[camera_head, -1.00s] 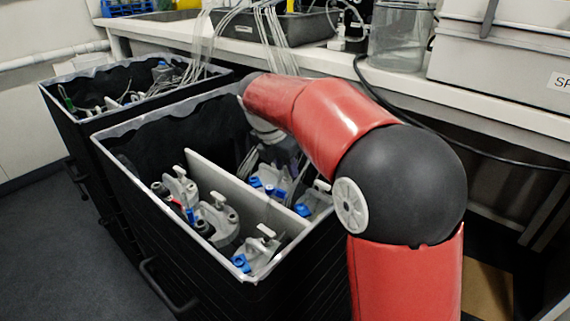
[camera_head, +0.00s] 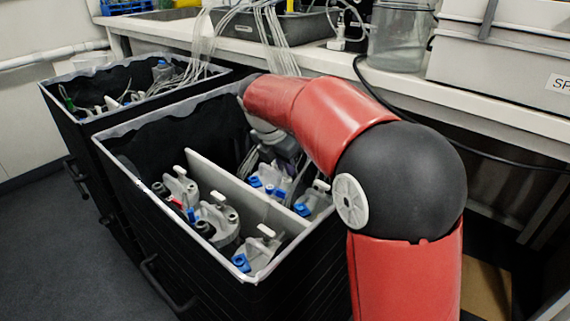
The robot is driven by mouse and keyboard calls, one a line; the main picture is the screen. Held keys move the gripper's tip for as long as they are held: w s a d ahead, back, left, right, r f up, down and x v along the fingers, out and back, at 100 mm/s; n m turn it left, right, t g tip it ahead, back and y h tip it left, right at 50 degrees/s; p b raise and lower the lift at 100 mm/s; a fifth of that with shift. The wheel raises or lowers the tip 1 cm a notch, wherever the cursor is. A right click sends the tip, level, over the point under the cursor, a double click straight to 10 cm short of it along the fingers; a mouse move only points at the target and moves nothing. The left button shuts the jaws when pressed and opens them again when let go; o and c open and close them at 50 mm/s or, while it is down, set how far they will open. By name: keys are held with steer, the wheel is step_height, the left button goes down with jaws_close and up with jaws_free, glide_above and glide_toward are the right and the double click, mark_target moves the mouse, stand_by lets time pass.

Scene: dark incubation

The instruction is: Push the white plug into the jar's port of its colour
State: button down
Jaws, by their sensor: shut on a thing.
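Several jars with grey lids stand in the near black bin (camera_head: 262,274), on both sides of a white divider. One jar (camera_head: 181,186) at the left has a red and a blue fitting close by. Another jar (camera_head: 216,222) stands in front of it. A jar (camera_head: 262,249) at the front has a blue port (camera_head: 241,262). More jars, including one with blue fittings (camera_head: 270,182), stand beyond the divider (camera_head: 230,181). My red arm reaches over the bin and its grey wrist points down inside. My gripper's fingers are hidden, and I cannot make out the white plug.
A second black bin (camera_head: 70,108) with tubing and jars stands behind at the left. Clear tubes (camera_head: 203,45) hang from the white bench (camera_head: 490,103) into the bins. A clear container (camera_head: 398,40) and grey cases (camera_head: 500,65) stand on the bench. Floor at left is free.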

steer(key=shift+r, duration=0.1)
steer(key=shift+r+p, duration=0.95)
steer(key=shift+p, duration=0.25)
step_height(320, 180, up, 2)
steer(key=shift+p, duration=0.85)
steer(key=shift+r, duration=2.1)
